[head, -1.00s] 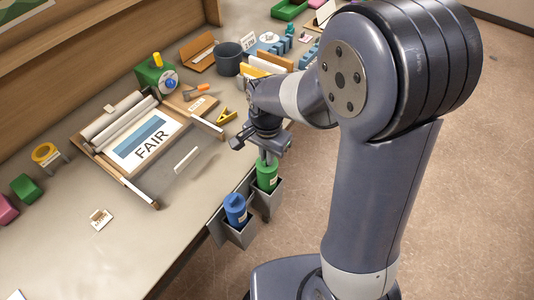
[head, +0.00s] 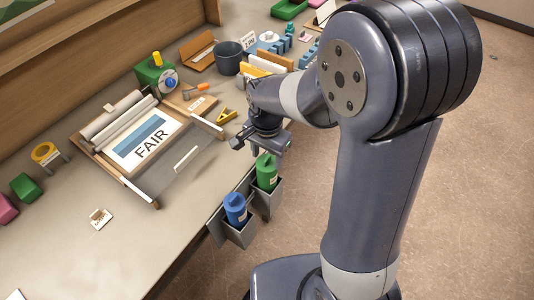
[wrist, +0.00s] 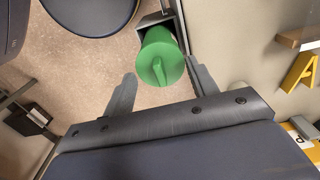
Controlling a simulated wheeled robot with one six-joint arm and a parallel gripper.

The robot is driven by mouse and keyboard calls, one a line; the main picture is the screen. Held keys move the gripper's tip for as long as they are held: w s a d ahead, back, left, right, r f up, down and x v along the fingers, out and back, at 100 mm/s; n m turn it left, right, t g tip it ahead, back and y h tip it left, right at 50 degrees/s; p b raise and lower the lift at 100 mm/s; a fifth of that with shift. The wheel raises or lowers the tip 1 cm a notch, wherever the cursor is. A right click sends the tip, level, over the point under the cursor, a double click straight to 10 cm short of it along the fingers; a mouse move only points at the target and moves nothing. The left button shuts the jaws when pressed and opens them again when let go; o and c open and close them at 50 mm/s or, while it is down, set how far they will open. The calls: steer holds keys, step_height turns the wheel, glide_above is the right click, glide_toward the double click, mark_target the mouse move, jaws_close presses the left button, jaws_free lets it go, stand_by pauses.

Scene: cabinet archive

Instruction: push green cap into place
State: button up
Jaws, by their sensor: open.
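A green bottle (head: 267,176) with a green cap stands upright in a grey holder on the table's front edge. In the wrist view the green cap (wrist: 160,48) shows from above, round with a raised ridge across it. My gripper (head: 268,150) is above the cap; in the wrist view its open fingers (wrist: 160,72) lie to the left and right of the cap, with nothing held. I cannot tell whether the fingertips are level with the cap or how tightly it sits on the bottle.
A blue bottle (head: 235,208) stands in a holder beside the green one. A FAIR print in a wooden frame (head: 150,195), a yellow clip (head: 226,116) and a dark cup (head: 228,58) are on the table. Floor is free in front of the holders.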

steer(key=shift+r, duration=0.1)
steer(key=shift+r+p, duration=2.45)
steer(key=shift+r, duration=0.5)
step_height(320, 180, up, 11)
steer(key=b, duration=0.1)
steer(key=shift+f, duration=0.15)
step_height(320, 180, down, 12)
steer(key=shift+r, duration=0.1)
steer(key=shift+f+b, duration=0.6)
steer(key=shift+f, duration=0.2)
